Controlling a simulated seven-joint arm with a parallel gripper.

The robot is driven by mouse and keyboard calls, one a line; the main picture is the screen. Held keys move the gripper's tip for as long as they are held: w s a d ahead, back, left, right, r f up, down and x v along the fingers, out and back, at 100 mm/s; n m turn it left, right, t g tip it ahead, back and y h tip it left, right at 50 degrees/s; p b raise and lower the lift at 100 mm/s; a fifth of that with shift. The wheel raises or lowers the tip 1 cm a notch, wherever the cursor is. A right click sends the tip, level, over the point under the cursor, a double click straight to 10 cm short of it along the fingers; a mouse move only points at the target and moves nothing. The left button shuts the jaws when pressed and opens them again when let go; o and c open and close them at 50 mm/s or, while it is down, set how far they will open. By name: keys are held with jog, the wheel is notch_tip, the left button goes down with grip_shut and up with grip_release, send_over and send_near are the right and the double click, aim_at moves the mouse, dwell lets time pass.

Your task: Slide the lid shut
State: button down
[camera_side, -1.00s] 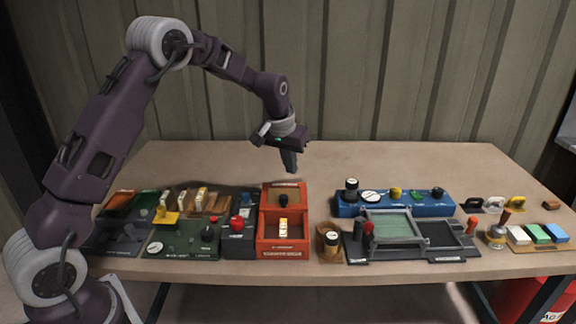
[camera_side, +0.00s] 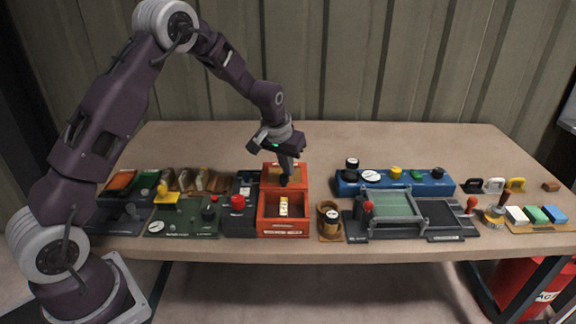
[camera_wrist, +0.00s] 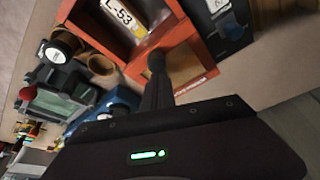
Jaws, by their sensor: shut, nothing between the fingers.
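The orange-red box (camera_side: 283,233) stands near the front of the table in the side view. Its lid (camera_side: 271,173), with a brown panel, covers the back part, and the front compartment is open. A pale labelled block (camera_side: 283,207) lies inside; its "L-53" label shows in the wrist view (camera_wrist: 124,17). A dark knob (camera_side: 284,182) stands on the lid. My gripper (camera_side: 286,177) is shut and empty, pointing down at the knob from above or behind. In the wrist view the lid (camera_wrist: 190,65) lies beside my fingers. I cannot tell whether they touch the knob.
A brown cup holder (camera_side: 329,222) and a grey framed fixture (camera_side: 394,204) stand to the right. A blue knob panel (camera_side: 430,188) is farther back. The table behind is clear.

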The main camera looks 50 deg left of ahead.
jog(key=s+d, duration=0.8)
jog(key=shift+s+d, duration=0.3)
jog(key=shift+s, duration=0.05)
jog(key=shift+f, duration=0.1)
notch_tip(320, 180, up, 10)
jog(key=s+r, duration=0.6)
jog(key=r, duration=0.1)
jog(key=s+d+r+m+t, duration=0.1)
jog(key=s, duration=1)
jog(key=s+d+r+m+h, duration=0.1)
jog(key=s+m, duration=0.1)
jog(key=s, duration=0.9)
jog(key=shift+d+r+m+t, duration=0.3)
jog(key=shift+t, duration=0.1)
